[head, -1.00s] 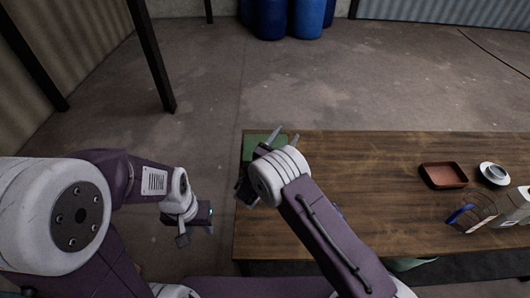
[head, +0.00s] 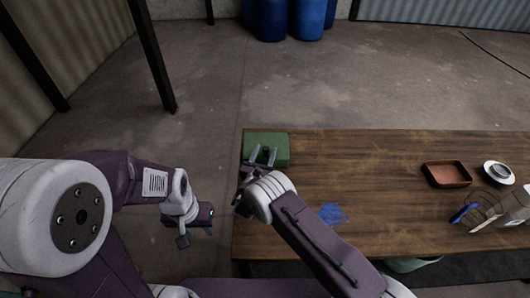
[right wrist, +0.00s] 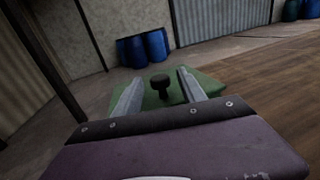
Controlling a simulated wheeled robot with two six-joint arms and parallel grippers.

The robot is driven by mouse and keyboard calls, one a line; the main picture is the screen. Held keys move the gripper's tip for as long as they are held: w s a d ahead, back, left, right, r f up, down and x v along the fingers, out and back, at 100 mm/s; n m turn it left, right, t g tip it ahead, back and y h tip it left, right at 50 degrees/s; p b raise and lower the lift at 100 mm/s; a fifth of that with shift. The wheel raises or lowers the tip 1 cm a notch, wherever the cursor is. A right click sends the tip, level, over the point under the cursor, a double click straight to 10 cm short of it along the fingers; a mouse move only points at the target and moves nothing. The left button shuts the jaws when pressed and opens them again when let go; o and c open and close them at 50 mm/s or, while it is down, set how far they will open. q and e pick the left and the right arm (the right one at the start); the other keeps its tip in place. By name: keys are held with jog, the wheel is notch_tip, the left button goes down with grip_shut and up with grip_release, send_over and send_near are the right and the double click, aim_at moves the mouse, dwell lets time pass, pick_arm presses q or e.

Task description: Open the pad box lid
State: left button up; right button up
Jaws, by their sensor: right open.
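The pad box (head: 280,147) is green and stands at the far left corner of the table. Its lid (right wrist: 206,83) looks shut and carries a dark round knob (right wrist: 159,81) in the right wrist view. My right gripper (head: 262,154) is open at the near side of the box. In the right wrist view its two fingers (right wrist: 160,77) lie to the left and right of the knob, with gaps on both sides. Whether they are level with the knob is hard to tell. My left gripper (head: 196,234) hangs beside the table's left edge, away from the box; its jaw opening is unclear.
The wooden table (head: 380,200) has free room in the middle. A blue patch (head: 332,214) lies near my right forearm. A brown tray (head: 446,174), a white saucer (head: 498,172) and a blue-handled item (head: 463,213) are at the right. Blue barrels (head: 272,18) stand far back.

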grip_shut()
dwell(1.5)
